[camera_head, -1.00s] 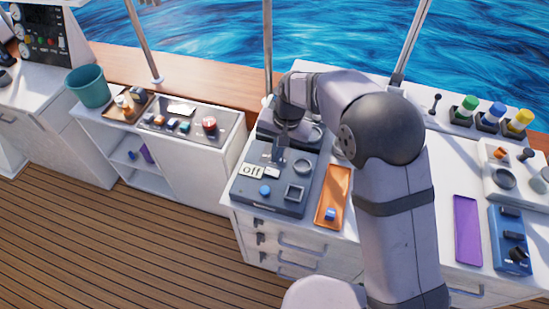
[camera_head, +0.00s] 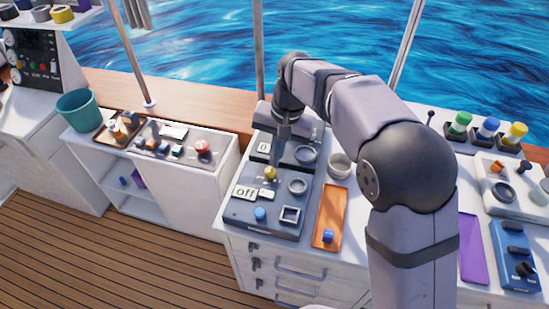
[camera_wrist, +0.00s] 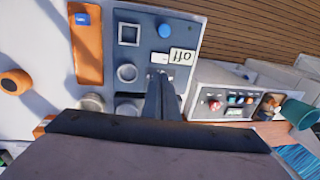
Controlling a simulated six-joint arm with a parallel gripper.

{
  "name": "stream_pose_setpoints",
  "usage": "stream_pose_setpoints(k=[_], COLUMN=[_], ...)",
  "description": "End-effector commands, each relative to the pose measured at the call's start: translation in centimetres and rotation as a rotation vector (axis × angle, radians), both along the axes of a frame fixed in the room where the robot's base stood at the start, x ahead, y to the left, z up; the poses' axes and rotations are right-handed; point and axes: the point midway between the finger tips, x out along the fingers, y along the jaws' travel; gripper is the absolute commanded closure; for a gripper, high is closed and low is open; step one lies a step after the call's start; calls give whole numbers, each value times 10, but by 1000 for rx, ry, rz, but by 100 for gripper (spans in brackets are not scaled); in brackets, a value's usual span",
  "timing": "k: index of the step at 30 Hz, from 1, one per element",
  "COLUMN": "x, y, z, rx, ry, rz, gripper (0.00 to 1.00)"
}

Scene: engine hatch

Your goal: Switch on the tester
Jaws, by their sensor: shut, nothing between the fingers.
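A dark grey-blue panel (camera_head: 240,212) with a white "off" label stands on the white cabinet top; I take it for the tester. It carries a blue knob (camera_head: 260,214), a small white plate (camera_head: 266,193), a yellowish round knob or lamp (camera_head: 270,172), a round socket and a square socket. My gripper (camera_head: 281,160) is shut and empty, pointing down at the panel's far part, close to the yellowish piece; contact cannot be told. In the wrist view the shut fingers (camera_wrist: 160,78) reach over the panel near the white plate (camera_wrist: 159,58) and "off" label (camera_wrist: 181,56).
A second dark panel (camera_head: 302,153) lies just behind. An orange tray (camera_head: 331,215) with a blue block is to the right, near a round cup (camera_head: 340,165). Farther right are a purple mat (camera_head: 472,250) and a blue switch box (camera_head: 515,255). A side counter with a green bucket (camera_head: 79,110) is left.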

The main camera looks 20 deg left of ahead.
Motion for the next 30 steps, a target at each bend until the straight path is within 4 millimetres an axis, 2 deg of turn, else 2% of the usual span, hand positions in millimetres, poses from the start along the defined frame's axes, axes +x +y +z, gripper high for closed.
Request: stream_pose_setpoints(k=[12,23,30], x=[-1,-2,-2], y=[15,15,18], z=[0,2,-12], rx=[3,2,1], ry=[-3,-1,1], rz=[2,1,0], gripper=[100,100,100])
